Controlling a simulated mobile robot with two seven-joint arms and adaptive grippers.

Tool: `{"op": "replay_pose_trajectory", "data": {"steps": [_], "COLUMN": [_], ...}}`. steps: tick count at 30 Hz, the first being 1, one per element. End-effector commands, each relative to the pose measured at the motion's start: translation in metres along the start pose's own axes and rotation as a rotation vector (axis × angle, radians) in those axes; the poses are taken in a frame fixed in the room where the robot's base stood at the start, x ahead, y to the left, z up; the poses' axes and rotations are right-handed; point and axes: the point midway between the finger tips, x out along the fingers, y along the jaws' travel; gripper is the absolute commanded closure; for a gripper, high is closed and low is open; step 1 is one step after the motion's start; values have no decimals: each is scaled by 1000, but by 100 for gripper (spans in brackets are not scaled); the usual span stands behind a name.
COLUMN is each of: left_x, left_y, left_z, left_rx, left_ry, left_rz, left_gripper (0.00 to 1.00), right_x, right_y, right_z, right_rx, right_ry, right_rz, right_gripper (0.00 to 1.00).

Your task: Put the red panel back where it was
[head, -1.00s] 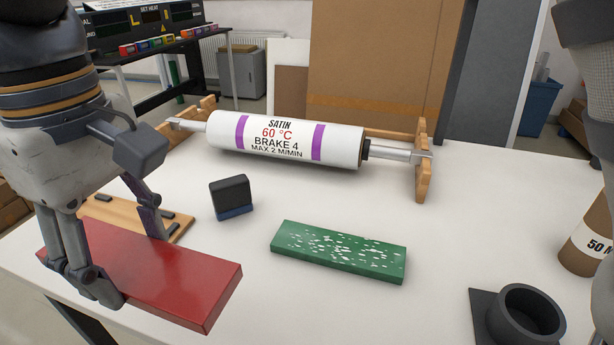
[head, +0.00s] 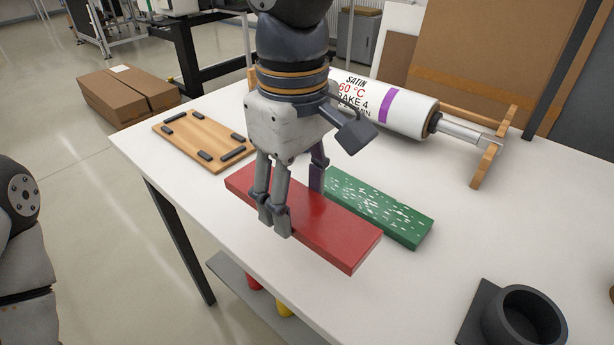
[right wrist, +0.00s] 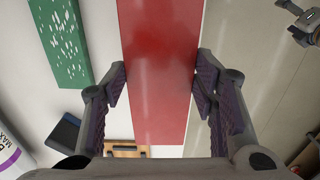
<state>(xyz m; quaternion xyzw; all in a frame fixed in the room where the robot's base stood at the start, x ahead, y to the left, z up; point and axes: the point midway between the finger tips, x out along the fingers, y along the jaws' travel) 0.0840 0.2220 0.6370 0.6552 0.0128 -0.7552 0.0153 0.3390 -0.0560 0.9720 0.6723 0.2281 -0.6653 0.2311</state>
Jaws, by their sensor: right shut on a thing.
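My right gripper (head: 297,203) is shut on the red panel (head: 335,236), with fingers on its two long sides. The panel looks flat and seems held above the white table, near its front edge; the exact gap cannot be told. In the right wrist view, the red panel (right wrist: 158,50) runs between the fingers of the right gripper (right wrist: 160,84). A wooden board with black pads (head: 207,141) lies empty at the table's left end.
A labelled white roller (head: 400,108) rests on a wooden stand (head: 491,150) at the back. A black block (right wrist: 63,132) shows in the right wrist view. A dark round holder (head: 522,318) stands at front right. The table's right middle is clear.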

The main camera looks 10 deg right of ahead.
Motion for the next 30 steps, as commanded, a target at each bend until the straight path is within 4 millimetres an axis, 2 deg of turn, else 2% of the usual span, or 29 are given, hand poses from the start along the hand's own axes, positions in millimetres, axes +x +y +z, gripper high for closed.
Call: {"op": "replay_pose_trajectory", "data": {"steps": [1, 3, 8, 10, 13, 16, 25, 26, 28, 30], "left_x": [1, 2, 4, 5, 9, 10, 8, 8, 9, 9], "left_y": [0, 0, 0, 0, 0, 0, 0, 0, 0, 0], "left_z": [1, 2, 3, 4, 8, 8, 7, 7, 7, 7], "left_rx": [0, 0, 0, 0, 0, 0, 0, 0, 0, 0], "left_ry": [-5, -9, -14, -18, -34, -36, -31, -31, -32, -32], "left_rz": [0, 0, 0, -1, -1, -1, -1, -1, -1, -1], "left_gripper": [27, 27, 27, 27, 27, 27, 27, 27, 27, 27], "right_x": [14, 30, 48, 61, 81, 88, 88, 89, 89, 89], "right_y": [6, 15, 26, 32, 31, 31, 31, 31, 31, 31], "right_z": [7, 14, 24, 30, 29, 28, 28, 28, 28, 28], "right_rx": [-1, -1, -1, -1, -3, -2, -2, -2, -2, -2], "right_ry": [-7, -8, -8, -11, -11, -7, -4, -3, -3, -3], "right_rz": [-6, -7, -6, -9, -6, -4, -2, -3, -3, -3], "right_gripper": [81, 81, 81, 81, 81, 81, 81, 45, 29, 27]}}
